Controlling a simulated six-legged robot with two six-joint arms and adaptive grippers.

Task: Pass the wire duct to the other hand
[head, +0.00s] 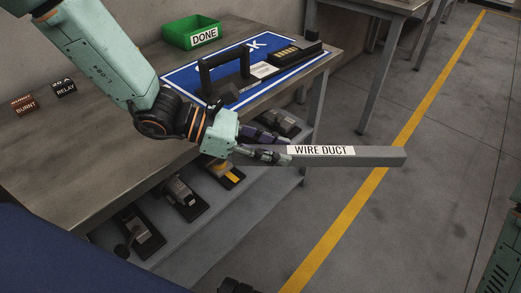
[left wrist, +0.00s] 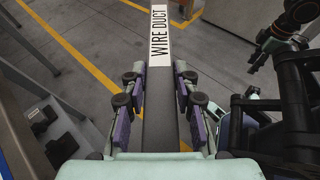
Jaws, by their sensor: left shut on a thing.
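The wire duct (head: 375,157) is a long grey bar with a white label reading WIRE DUCT. My left gripper (head: 270,154) is shut on its left end in the head view and holds it nearly level, past the bench edge above the floor. In the left wrist view the duct (left wrist: 160,110) runs straight away between the two fingers of my left gripper (left wrist: 162,88). Part of what seems to be my right arm shows at the right of the left wrist view, with my right gripper (left wrist: 260,59) small and dark there. Its fingers are unclear.
The workbench (head: 75,150) holds a green DONE bin (head: 193,31), a blue mat (head: 185,76) and a black handled item (head: 222,76). Several dark parts lie on the lower shelf (head: 215,223). Open floor with a yellow line (head: 370,187) lies under and beyond the duct.

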